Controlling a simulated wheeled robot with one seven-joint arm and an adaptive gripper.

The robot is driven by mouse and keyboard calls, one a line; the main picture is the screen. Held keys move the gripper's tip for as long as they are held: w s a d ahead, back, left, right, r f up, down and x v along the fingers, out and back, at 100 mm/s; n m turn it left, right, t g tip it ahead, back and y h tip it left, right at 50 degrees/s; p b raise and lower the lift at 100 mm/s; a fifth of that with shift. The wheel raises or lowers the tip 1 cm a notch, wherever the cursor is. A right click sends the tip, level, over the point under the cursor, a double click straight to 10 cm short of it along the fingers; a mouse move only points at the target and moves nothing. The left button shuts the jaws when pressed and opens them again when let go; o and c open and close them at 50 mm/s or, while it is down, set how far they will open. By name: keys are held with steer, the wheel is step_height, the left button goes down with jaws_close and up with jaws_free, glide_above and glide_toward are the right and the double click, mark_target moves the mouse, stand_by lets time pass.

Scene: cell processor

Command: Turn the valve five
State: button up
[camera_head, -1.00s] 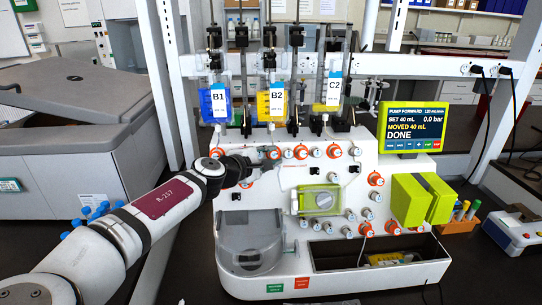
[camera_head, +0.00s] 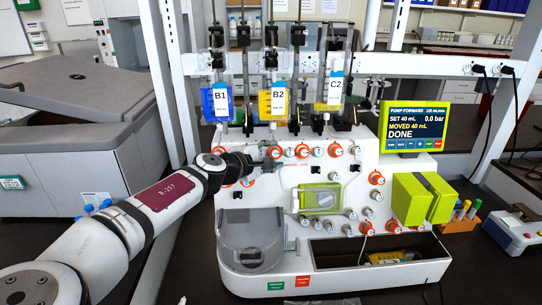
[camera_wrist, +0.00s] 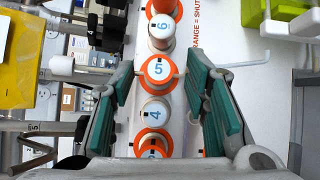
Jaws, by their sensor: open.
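Valve five (camera_wrist: 158,70) is a round white cap marked 5 on an orange collar, in the middle of the wrist view. My gripper (camera_wrist: 160,64) is open, with one teal-padded finger on each side of valve five and a visible gap to it on both sides. Nothing is held. In the head view my gripper (camera_head: 267,153) is at the left part of the upper valve row on the white cell processor (camera_head: 270,205). I cannot read the valve numbers there, and my gripper covers part of that row.
In the wrist view, valve six (camera_wrist: 162,30) and valve four (camera_wrist: 154,112) sit close on either side of valve five in line. Bags B1 (camera_head: 216,102), B2 (camera_head: 272,104) and C2 (camera_head: 333,92) hang above the row. A screen (camera_head: 414,126) reads DONE.

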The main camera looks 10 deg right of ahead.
steer(key=v, duration=1.2)
